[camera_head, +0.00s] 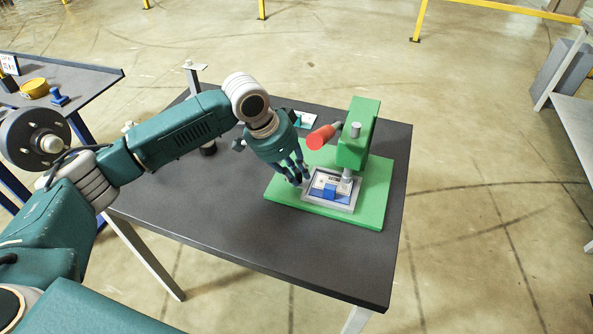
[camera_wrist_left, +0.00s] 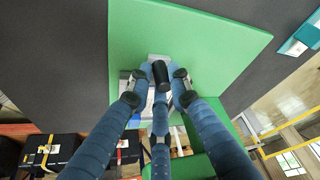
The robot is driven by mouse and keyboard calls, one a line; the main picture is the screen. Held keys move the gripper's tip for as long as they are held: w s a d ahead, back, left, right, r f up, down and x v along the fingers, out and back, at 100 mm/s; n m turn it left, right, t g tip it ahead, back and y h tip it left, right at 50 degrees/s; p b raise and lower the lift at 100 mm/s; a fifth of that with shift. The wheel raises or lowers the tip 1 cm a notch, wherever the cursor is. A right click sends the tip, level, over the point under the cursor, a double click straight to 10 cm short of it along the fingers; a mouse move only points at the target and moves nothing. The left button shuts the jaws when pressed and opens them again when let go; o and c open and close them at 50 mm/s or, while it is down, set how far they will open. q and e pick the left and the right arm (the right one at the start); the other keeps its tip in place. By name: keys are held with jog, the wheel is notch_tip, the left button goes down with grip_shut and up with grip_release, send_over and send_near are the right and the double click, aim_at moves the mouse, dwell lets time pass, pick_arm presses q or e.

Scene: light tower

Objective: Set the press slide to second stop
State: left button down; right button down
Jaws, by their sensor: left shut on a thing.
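The green press (camera_head: 357,140) stands on a green base plate (camera_head: 371,212) on the dark table, with a red handle (camera_head: 320,137) sticking out to the left. Under its head sits a grey-framed bed (camera_head: 345,207) with a marked white plate and the blue press slide (camera_head: 329,191). My left gripper (camera_head: 301,180) reaches down at the left edge of the bed. Which stop the slide is at cannot be read. My right gripper is not in view.
The dark table (camera_head: 240,220) has bare room in front and to the left. A small teal-and-white object (camera_head: 302,118) lies behind the gripper. A side table (camera_head: 95,80) at left holds a yellow ring-like object (camera_head: 35,88) and a blue piece (camera_head: 59,97).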

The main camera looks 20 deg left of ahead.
aim_at(314, 181)
pick_arm(q)
jog(key=d+p, duration=0.2)
jog(key=shift+d+r, duration=0.3)
jog(key=shift+r, duration=0.1)
jog(key=shift+w+d+f+p, duration=0.1)
jog(key=shift+d+f+p, duration=0.05)
jog(key=shift+d+p, duration=0.15)
jog(key=shift+d, duration=0.1)
jog(key=c, duration=1.7)
grip_release()
jog(key=shift+a+f, duration=0.15)
jog(key=shift+a, duration=0.05)
jog(key=v, duration=1.2)
